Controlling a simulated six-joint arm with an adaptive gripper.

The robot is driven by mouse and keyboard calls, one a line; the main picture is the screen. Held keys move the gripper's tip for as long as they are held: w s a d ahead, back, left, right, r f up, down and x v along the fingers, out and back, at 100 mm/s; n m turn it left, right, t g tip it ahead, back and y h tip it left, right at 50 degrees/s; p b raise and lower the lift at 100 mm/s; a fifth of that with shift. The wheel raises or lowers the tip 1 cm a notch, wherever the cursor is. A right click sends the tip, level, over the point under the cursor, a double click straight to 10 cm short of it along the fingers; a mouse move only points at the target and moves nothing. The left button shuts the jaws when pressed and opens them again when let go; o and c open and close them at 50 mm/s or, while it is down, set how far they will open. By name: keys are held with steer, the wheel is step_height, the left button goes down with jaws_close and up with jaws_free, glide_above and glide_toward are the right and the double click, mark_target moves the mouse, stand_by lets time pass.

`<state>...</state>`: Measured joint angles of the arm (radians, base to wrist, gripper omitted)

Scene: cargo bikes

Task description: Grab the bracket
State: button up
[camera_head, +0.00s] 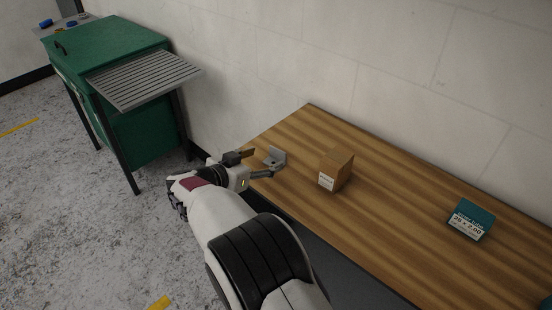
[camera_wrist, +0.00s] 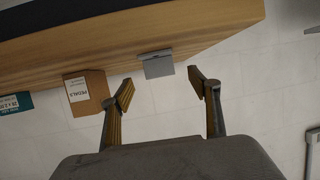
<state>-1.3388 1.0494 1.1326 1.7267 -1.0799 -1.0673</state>
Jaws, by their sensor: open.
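A small grey metal bracket (camera_head: 276,157) stands on the wooden table near its left end. It also shows in the wrist view (camera_wrist: 157,64), at the edge of the wood. My gripper (camera_head: 258,163) is open at the left end of the table, with its fingers pointing toward the bracket. In the wrist view the two fingertips (camera_wrist: 163,87) are spread wide. The bracket lies ahead of the gap, nearer the left finger's side. The gap between the fingers is empty, and I see no contact with the bracket.
A brown cardboard box (camera_head: 336,170) with a white label stands right of the bracket on the wooden table (camera_head: 390,210). A teal box (camera_head: 472,219) stands farther right. A wall runs behind the table. A green cabinet (camera_head: 140,130) with a grey slatted shelf stands at left.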

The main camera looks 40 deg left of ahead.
mark_target(277, 154)
steer(key=shift+w, duration=0.1)
steer(key=shift+x, duration=1.2)
steer(key=shift+w, duration=0.1)
steer(key=shift+x, duration=2.5)
steer(key=shift+r, duration=0.1)
steer(key=c, duration=1.3)
